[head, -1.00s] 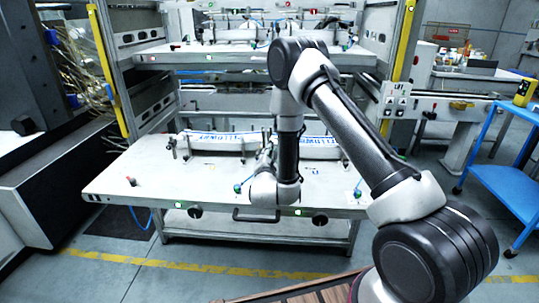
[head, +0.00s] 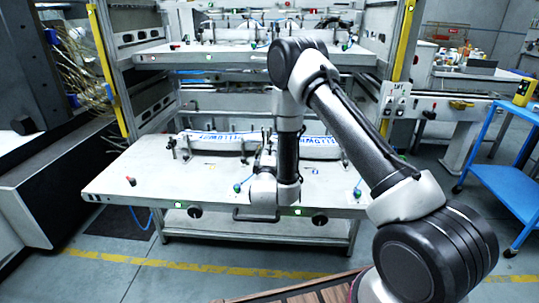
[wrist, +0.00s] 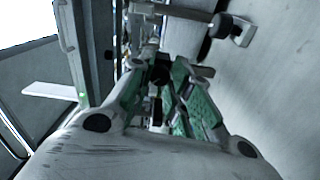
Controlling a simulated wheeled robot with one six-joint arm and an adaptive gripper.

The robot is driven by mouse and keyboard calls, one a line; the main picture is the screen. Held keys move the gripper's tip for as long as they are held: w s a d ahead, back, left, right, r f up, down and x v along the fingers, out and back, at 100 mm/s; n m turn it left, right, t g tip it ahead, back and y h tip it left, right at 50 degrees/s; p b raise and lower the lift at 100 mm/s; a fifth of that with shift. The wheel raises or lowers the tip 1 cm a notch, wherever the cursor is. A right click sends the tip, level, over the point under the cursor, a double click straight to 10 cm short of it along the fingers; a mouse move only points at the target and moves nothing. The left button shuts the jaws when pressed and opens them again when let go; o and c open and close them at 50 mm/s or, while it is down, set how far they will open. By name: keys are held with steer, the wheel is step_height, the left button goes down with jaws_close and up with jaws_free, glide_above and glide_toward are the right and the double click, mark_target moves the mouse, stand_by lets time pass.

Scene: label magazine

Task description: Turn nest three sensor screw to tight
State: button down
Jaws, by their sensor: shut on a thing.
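In the wrist view, the fingers of my gripper (wrist: 160,78) reach forward with green pads on their inner sides. They are closed around a small dark knob (wrist: 160,72), which looks like the sensor screw. Its far side and any tightness mark are hidden. In the head view, the end of my arm stands low over the front middle of the lower pull-out shelf (head: 130,172). My fingers and the screw are largely hidden there behind the wrist.
White label stacks with blue lettering (head: 213,144) lie at the back of the lower shelf. An upper shelf (head: 180,58) overhangs them. Small fittings stand close to my gripper. A yellow post (head: 110,70) rises at left; a blue cart (head: 505,185) stands at right.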

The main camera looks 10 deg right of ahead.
steer(key=m, duration=0.6)
steer(key=shift+s+d+f, duration=0.1)
steer(key=shift+f, duration=0.1)
steer(key=shift+m, duration=0.4)
steer(key=c, duration=1.4)
jaws_free()
steer(key=shift+o, duration=0.5)
steer(key=v, duration=1.2)
steer(key=shift+r, duration=0.1)
